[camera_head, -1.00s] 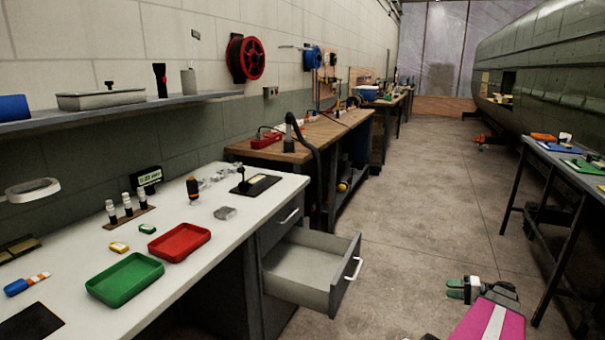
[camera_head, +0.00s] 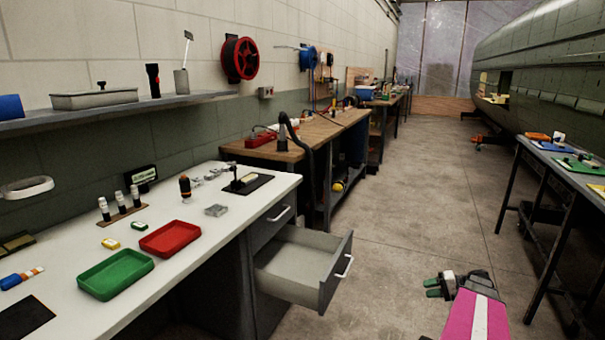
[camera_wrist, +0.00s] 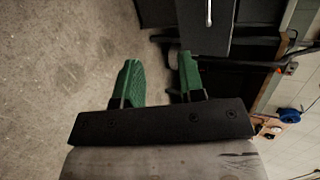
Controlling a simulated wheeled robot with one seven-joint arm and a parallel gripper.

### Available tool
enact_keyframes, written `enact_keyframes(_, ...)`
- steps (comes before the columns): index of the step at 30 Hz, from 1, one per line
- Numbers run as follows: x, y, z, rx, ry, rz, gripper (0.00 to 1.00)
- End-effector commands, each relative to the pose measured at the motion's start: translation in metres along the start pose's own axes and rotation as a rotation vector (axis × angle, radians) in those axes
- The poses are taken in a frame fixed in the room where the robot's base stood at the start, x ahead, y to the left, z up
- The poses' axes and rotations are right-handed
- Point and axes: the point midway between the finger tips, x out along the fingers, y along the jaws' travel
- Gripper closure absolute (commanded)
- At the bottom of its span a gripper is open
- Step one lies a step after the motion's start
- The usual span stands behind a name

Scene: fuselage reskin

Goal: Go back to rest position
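My gripper (camera_head: 437,286) is at the lower right of the head view, at the end of my pink and white arm, over the floor to the right of the open drawer (camera_head: 300,262). In the wrist view its two green fingers (camera_wrist: 158,82) stand apart with nothing between them. The gripper touches nothing that I can see. The grey drawer is pulled out from the white workbench (camera_head: 215,262) and its inside looks empty.
On the white bench are a green tray (camera_head: 116,274), a red tray (camera_head: 170,239) and small parts. A wooden bench (camera_head: 300,146) stands beyond. A dark-legged table (camera_head: 550,165) stands at the right. The concrete floor (camera_head: 420,190) between is clear.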

Motion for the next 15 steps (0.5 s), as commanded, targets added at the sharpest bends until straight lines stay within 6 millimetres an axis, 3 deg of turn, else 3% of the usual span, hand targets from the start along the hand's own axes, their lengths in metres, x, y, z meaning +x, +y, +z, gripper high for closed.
enact_keyframes(15,0.135,-0.055,0.072,-0.012,-0.166,0.526,0.64)
